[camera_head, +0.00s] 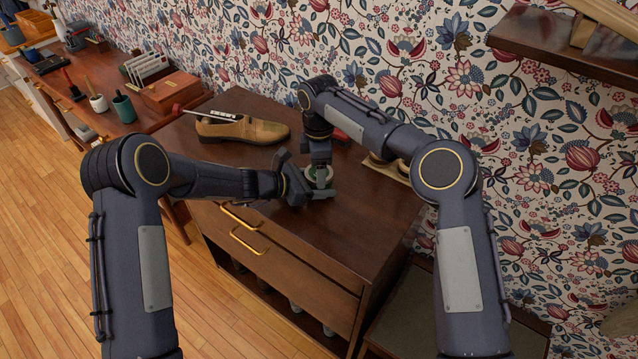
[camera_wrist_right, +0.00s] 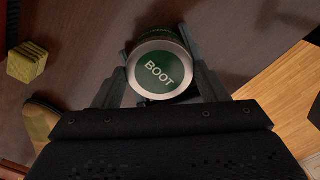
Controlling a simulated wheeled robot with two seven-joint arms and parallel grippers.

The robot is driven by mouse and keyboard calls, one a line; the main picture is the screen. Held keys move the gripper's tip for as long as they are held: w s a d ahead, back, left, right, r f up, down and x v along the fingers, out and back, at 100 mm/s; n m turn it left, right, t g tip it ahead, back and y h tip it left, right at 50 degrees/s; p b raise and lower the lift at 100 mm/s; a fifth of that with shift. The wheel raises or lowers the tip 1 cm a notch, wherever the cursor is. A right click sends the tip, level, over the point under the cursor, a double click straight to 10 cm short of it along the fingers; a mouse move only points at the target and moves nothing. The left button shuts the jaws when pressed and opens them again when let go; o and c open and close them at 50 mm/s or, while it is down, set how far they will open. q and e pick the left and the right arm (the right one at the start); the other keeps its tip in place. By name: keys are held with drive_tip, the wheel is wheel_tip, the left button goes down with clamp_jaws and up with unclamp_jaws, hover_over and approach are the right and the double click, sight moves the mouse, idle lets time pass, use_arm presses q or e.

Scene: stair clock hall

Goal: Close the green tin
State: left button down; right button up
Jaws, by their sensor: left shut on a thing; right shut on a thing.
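The green tin (camera_head: 319,173) stands on the dark wooden cabinet top (camera_head: 345,230), largely covered by my grippers in the head view. In the right wrist view its round lid (camera_wrist_right: 158,72) has a silver rim and a green face marked BOOT. A strip of green tin body (camera_wrist_right: 153,34) shows just past the lid. My right gripper (camera_wrist_right: 157,58) comes from above with its fingers on both sides of the lid, shut on it. My left gripper (camera_head: 312,186) reaches in from the left, low at the tin, and is shut on its body. I cannot tell whether the lid is fully seated.
A tan shoe (camera_head: 243,129) lies behind the tin on the cabinet. A yellow-green block (camera_wrist_right: 27,62) shows in the wrist view. A side table at left holds a green pot (camera_head: 124,108) and a wooden box (camera_head: 172,91). A wall shelf (camera_head: 545,38) hangs at upper right.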

drive_tip(key=m, duration=0.3)
drive_tip(key=o, duration=1.1)
drive_tip(key=shift+c, duration=0.2)
drive_tip(key=shift+r, duration=0.1)
drive_tip(key=shift+r, duration=2.15)
drive_tip(key=shift+c, duration=0.2)
